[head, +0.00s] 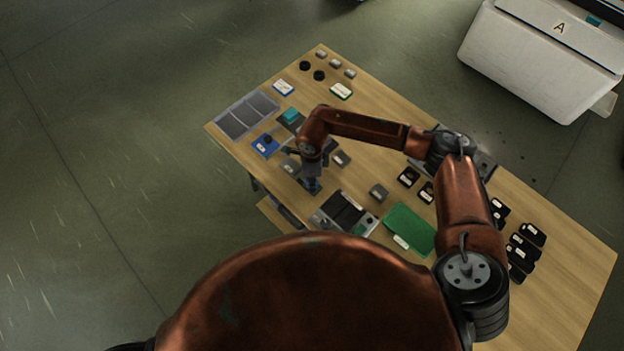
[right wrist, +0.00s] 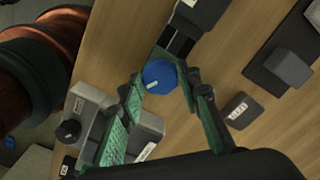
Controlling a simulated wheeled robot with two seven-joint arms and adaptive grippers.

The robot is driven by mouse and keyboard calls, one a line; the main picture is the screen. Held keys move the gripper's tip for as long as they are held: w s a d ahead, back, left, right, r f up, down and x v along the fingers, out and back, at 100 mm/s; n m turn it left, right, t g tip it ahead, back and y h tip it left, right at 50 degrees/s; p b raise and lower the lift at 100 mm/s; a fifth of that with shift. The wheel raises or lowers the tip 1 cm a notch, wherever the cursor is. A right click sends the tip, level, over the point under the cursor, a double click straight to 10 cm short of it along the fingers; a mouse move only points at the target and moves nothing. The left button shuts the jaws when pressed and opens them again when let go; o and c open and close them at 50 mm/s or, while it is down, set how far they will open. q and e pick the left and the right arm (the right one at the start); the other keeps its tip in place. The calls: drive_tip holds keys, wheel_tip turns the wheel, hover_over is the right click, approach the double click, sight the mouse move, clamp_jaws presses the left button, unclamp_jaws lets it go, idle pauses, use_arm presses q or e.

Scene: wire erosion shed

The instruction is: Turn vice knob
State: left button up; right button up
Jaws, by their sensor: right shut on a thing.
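The blue vice knob (right wrist: 158,73) shows in the right wrist view with a short white mark on its face. My right gripper (right wrist: 163,82) has its green-padded fingers on either side of the knob and is shut on it. Behind the knob is a dark, slotted part (right wrist: 176,42), apparently of the vice. In the head view my right gripper (head: 312,180) points down at the table's near left side, with blue of the knob (head: 313,187) just showing beneath it. The arm and gripper hide most of the vice there. My left gripper is not in view.
A grey labelled block (right wrist: 243,110) stands close to the right finger.

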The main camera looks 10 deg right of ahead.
idle(0.5)
drive_tip(key=o, duration=1.2)
drive_tip(key=shift+c, duration=0.2)
wheel_tip(320, 180, up, 12)
